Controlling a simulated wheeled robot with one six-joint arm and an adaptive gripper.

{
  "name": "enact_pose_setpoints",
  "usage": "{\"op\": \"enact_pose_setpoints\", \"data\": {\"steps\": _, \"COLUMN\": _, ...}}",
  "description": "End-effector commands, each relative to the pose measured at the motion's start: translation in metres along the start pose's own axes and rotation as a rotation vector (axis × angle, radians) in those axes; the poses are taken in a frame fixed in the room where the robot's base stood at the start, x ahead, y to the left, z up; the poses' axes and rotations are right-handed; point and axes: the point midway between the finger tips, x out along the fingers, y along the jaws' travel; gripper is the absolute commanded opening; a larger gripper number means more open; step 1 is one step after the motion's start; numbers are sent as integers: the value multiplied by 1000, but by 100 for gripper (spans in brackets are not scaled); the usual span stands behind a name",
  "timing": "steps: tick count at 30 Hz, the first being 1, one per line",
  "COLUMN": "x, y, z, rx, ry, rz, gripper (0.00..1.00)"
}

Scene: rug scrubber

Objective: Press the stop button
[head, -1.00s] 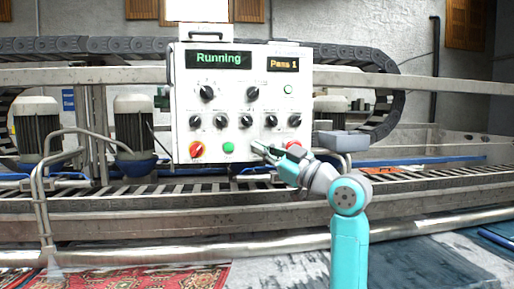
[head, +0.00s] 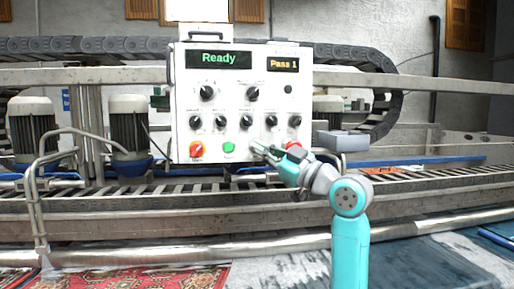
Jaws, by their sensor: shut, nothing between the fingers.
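The white control panel (head: 240,108) faces me in the head view. Its left display (head: 220,58) reads "Ready" in green. Along its lower row are a red-and-yellow knob (head: 197,150), a green button (head: 229,147) and a red button (head: 294,148). My gripper (head: 256,147) is shut and empty, its tip at the panel's lower row between the green and red buttons. It hides whatever is behind it, and I cannot tell whether it touches the panel. I cannot read the button labels, so which one is stop is unclear.
A right display (head: 283,65) reads "Pass 1". Several black knobs fill the panel's middle. A dark round lamp (head: 288,89) is at its upper right. Grey motors (head: 129,123) and metal rails stand behind and beside it. A red rug (head: 180,279) lies below.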

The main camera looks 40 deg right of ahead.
Motion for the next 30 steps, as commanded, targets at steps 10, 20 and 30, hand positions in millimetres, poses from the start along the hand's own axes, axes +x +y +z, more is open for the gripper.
{"op": "enact_pose_setpoints", "data": {"steps": 10, "x": -6, "y": -4, "z": -4, "rx": -1, "ry": 1, "rz": 1, "gripper": 0}}
{"op": "enact_pose_setpoints", "data": {"steps": 20, "x": -15, "y": -10, "z": -11, "rx": -3, "ry": 2, "rz": 1, "gripper": 0}}
{"op": "enact_pose_setpoints", "data": {"steps": 30, "x": -35, "y": -25, "z": -26, "rx": -1, "ry": 2, "rz": 0, "gripper": 0}}
